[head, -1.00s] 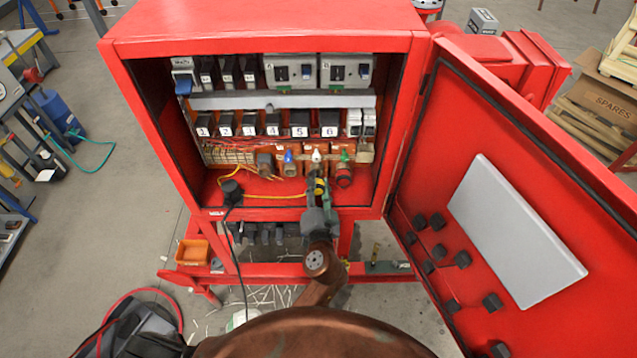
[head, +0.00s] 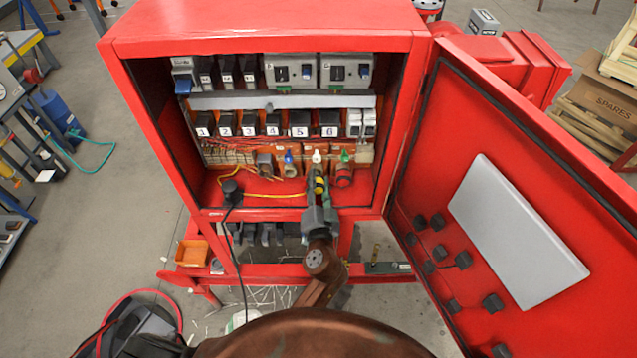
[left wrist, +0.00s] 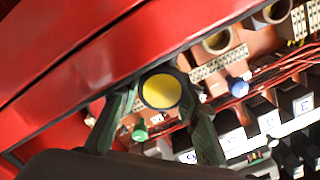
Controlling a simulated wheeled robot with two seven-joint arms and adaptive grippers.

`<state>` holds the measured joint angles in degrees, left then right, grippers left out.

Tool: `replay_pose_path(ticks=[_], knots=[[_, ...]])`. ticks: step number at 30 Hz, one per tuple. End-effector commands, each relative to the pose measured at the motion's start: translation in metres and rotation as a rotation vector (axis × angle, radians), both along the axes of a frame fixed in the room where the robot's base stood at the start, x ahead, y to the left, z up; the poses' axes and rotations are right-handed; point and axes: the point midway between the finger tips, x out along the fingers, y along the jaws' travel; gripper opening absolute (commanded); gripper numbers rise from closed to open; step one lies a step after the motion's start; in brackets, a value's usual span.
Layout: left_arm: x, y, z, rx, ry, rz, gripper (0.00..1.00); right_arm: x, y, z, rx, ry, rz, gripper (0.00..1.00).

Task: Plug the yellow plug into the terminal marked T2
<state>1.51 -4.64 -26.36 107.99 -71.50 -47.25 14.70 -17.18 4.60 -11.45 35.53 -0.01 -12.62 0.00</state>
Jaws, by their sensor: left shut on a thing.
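The yellow plug (head: 319,184) has a dark rim and is held between the fingers of my left gripper (head: 319,194), at the front of the open red cabinet. In the left wrist view its round yellow face (left wrist: 161,90) sits between the two dark fingers. Behind it is a row of terminals with coloured tops: a blue one (head: 289,158), a white one (head: 316,157) and a green one (head: 344,156). The plug is just below and in front of the white one; contact cannot be told. No T2 marking is readable. My right gripper is not in view.
The red cabinet door (head: 500,200) stands open at the right. A black plug (head: 231,189) with a cable lies at the cabinet's left front edge, and a yellow wire (head: 275,195) crosses its floor. Numbered dark blocks (head: 273,124) line the shelf above the terminals.

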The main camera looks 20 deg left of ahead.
Motion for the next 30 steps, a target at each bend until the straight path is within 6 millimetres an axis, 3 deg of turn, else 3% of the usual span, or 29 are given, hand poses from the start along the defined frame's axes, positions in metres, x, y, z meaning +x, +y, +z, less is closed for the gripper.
replay_pose_path(ticks=[30], knots=[[0.019,0.005,0.001,0.001,-0.002,-0.001,0.08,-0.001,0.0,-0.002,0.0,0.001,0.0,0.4]])
